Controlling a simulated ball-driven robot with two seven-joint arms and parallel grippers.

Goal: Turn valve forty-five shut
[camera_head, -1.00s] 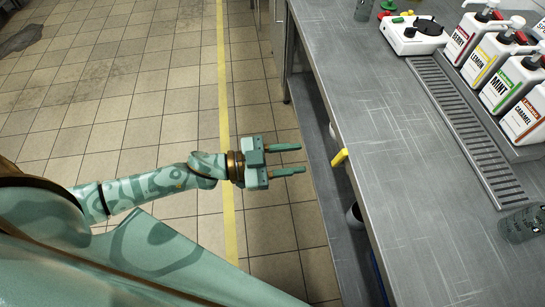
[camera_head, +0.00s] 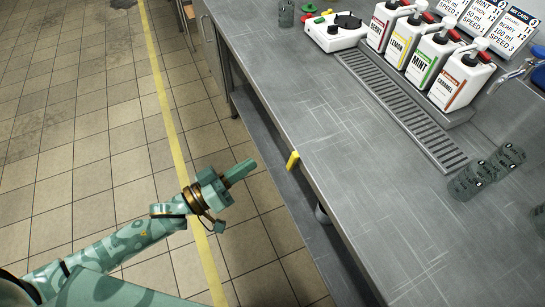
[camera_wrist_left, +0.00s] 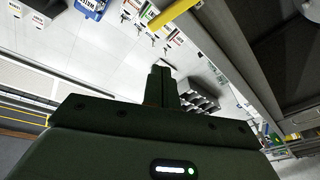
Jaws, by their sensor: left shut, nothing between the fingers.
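A yellow handle (camera_head: 292,160) sticks out at the counter's front edge. It is the likely valve lever, but I can read no number on it. A yellow bar, probably the same handle, also shows at the top of the left wrist view (camera_wrist_left: 172,14). My left gripper (camera_head: 250,166) is shut and empty, to the left of the yellow handle and apart from it, over the floor. Its closed fingers point toward the counter and also show in the left wrist view (camera_wrist_left: 161,85). The handle's mounting is hidden under the counter edge. My right gripper is not in view.
The steel counter (camera_head: 330,140) has a long front edge and a lower shelf (camera_head: 290,205). Several labelled syrup bottles (camera_head: 460,85), a drain grate (camera_head: 415,115), a white device (camera_head: 335,32) and glasses (camera_head: 467,184) stand toward its back and right. The tiled floor is clear.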

